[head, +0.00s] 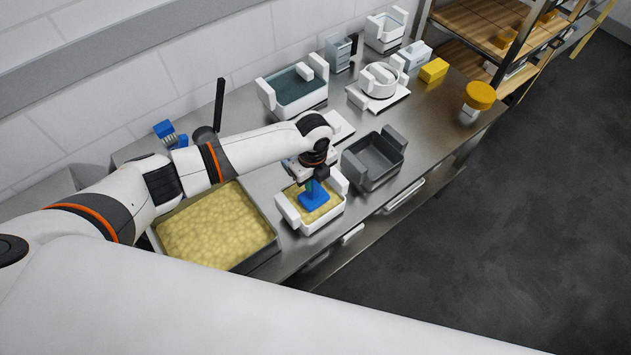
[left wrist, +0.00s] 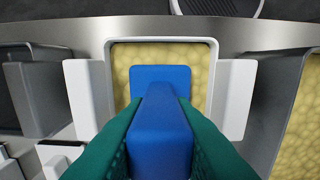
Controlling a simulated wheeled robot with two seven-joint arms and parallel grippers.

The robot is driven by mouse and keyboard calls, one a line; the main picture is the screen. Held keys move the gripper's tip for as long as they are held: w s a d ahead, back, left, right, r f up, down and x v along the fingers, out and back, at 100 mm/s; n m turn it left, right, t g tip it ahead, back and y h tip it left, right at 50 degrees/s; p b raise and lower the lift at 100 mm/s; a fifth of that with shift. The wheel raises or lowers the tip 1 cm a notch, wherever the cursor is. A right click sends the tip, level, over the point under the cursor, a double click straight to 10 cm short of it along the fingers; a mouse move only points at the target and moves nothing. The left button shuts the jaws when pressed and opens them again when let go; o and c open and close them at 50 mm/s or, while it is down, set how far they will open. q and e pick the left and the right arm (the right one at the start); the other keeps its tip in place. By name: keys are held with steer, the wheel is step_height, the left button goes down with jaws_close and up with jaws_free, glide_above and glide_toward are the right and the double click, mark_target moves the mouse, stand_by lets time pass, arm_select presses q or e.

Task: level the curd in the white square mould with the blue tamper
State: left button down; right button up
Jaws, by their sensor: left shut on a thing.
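The white square mould (head: 329,215) stands on the steel bench near its front edge, with yellow curd (head: 328,207) inside. My left gripper (head: 315,181) is over the mould, shut on the handle of the blue tamper (head: 313,197). The tamper's flat foot is inside the mould's outline, at or just above the curd; I cannot tell if it touches. In the left wrist view the green fingers (left wrist: 155,140) close on the blue tamper (left wrist: 160,115). The curd (left wrist: 194,60) shows around the foot, between the mould's white side handles (left wrist: 237,100). My right gripper is not in view.
A large tray of curd (head: 273,239) is left of the mould, and an empty grey mould (head: 354,176) is right of it. Behind are a white basin (head: 264,96), a round white mould (head: 378,80) and a yellow block (head: 433,70). Open floor lies right of the bench.

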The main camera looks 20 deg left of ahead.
arm_select(q)
steer(key=shift+w+a+p, duration=0.2)
steer(key=shift+a+p, duration=0.2)
steer(key=shift+s+d+p, duration=0.6)
steer(key=shift+s+d, duration=0.1)
steer(key=shift+d, duration=0.3)
steer(key=shift+w+a+f+b, duration=0.1)
steer(key=shift+w+a+b, duration=0.2)
steer(key=shift+w+a, duration=0.5)
steer(key=shift+w+a+b, duration=0.3)
steer(key=shift+w+a, duration=0.25)
steer(key=shift+a, duration=0.4)
steer(key=shift+s, duration=0.1)
steer(key=shift+s+d+p, duration=0.7)
steer(key=shift+d+p, duration=0.05)
steer(key=shift+d, duration=0.15)
steer(key=shift+s+d+p, duration=0.45)
steer(key=shift+s+d, duration=0.15)
steer(key=shift+d, duration=0.25)
